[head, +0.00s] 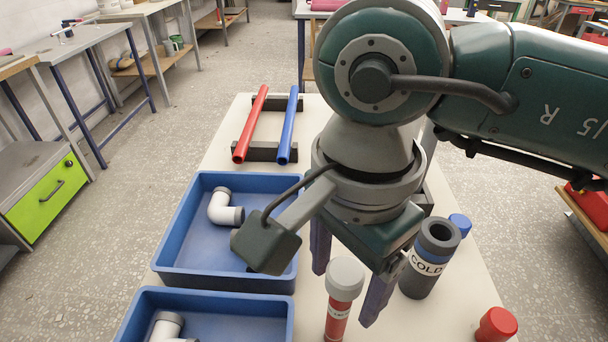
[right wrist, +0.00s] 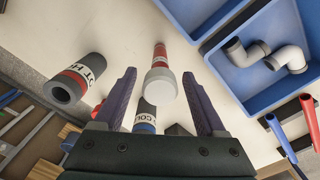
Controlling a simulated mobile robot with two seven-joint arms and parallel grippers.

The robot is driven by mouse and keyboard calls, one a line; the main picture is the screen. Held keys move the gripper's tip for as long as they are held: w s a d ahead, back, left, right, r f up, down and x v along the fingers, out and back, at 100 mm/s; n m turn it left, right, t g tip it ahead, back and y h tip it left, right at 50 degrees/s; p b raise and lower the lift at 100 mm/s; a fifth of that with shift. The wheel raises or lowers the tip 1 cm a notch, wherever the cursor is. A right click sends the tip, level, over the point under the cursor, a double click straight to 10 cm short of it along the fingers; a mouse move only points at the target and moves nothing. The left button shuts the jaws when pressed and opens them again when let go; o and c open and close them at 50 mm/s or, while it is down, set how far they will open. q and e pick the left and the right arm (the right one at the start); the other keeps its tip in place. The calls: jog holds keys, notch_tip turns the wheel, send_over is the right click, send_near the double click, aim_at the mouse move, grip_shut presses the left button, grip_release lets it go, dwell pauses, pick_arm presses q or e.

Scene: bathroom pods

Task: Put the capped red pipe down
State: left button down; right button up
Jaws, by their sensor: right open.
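The capped red pipe (head: 337,318) has a pale grey cap and a white label; it appears to stand upright on the pale table. It also shows in the right wrist view (right wrist: 160,78), with its cap in the gap between my fingertips. My right gripper (head: 346,283) is open, with its purple fingers (right wrist: 159,76) apart and pointing down around or just behind the cap. I cannot tell whether a finger touches it. My left gripper is not in view.
A grey COLD sleeve (head: 424,265) stands close right of the gripper. A HOT sleeve (right wrist: 77,82) shows in the wrist view. Red (head: 497,325) and blue (head: 460,225) caps lie at right. Blue trays (head: 224,280) are at left; red (head: 250,125) and blue (head: 289,125) pipes lie behind.

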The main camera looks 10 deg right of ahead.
jog(key=shift+r, duration=0.1)
notch_tip(320, 180, up, 11)
jog(key=shift+r+b, duration=0.2)
jog(key=shift+b, duration=0.2)
jog(key=shift+r, duration=0.4)
jog(key=shift+a, duration=0.1)
